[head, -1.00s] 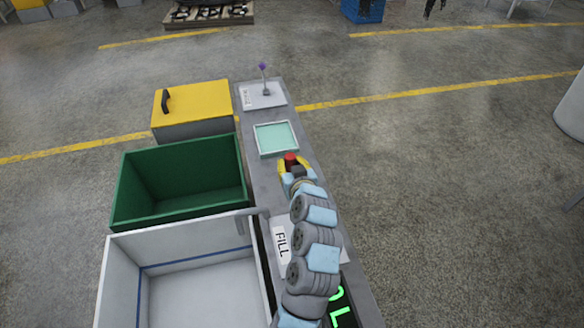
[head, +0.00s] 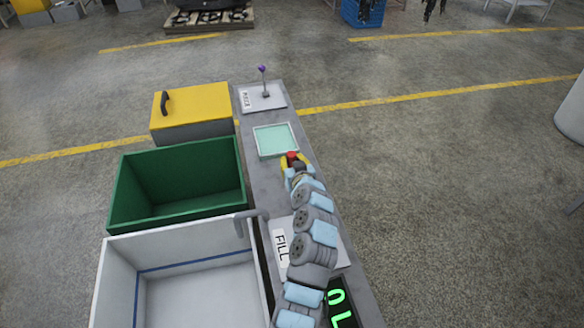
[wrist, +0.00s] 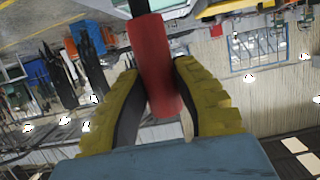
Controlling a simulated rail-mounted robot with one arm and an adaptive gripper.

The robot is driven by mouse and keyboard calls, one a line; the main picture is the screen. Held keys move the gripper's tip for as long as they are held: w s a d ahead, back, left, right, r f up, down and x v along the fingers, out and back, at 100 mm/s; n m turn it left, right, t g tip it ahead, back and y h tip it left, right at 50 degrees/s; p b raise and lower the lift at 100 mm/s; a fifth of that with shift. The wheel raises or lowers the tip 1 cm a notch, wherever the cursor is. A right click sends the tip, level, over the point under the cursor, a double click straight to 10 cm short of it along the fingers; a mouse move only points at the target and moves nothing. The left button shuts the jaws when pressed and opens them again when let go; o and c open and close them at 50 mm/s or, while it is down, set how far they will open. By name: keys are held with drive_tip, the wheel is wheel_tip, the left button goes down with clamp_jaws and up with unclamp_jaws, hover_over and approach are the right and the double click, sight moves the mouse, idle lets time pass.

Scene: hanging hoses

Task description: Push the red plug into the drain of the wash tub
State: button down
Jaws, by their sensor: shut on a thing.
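The red plug (head: 292,155) is held in my gripper (head: 294,163), over the grey counter near the pale green tray. In the wrist view the plug (wrist: 155,65) is a red cylinder between the two yellow fingers of my gripper (wrist: 160,95), with a dark part at its top. The white wash tub (head: 205,248) with a blue line inside is at the lower left, apart from the plug. Its near part is cut off by the frame, and its drain does not show.
A green bin (head: 175,215) and a yellow-lidded box (head: 190,103) stand beyond the tub. A grey spout (head: 252,216) reaches over the tub's edge. On the counter are a pale green tray (head: 275,139), a lever (head: 264,82) and a FILL label (head: 281,247).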

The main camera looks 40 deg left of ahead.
drive_tip(key=shift+w+a+f, duration=0.15)
drive_tip(key=shift+w+f, duration=0.05)
drive_tip(key=shift+f, duration=0.1)
wheel_tip(320, 180, down, 3)
drive_tip(key=shift+w+r+b, duration=0.15)
drive_tip(key=shift+r+b, duration=0.05)
drive_tip(key=shift+b, duration=0.4)
drive_tip(key=shift+f, duration=0.15)
drive_tip(key=shift+f+b, duration=0.2)
drive_tip(key=shift+b, duration=0.15)
drive_tip(key=c, duration=0.9)
unclamp_jaws()
drive_tip(key=shift+c, duration=0.2)
drive_tip(key=shift+r+p, duration=0.1)
drive_tip(key=shift+p, duration=0.45)
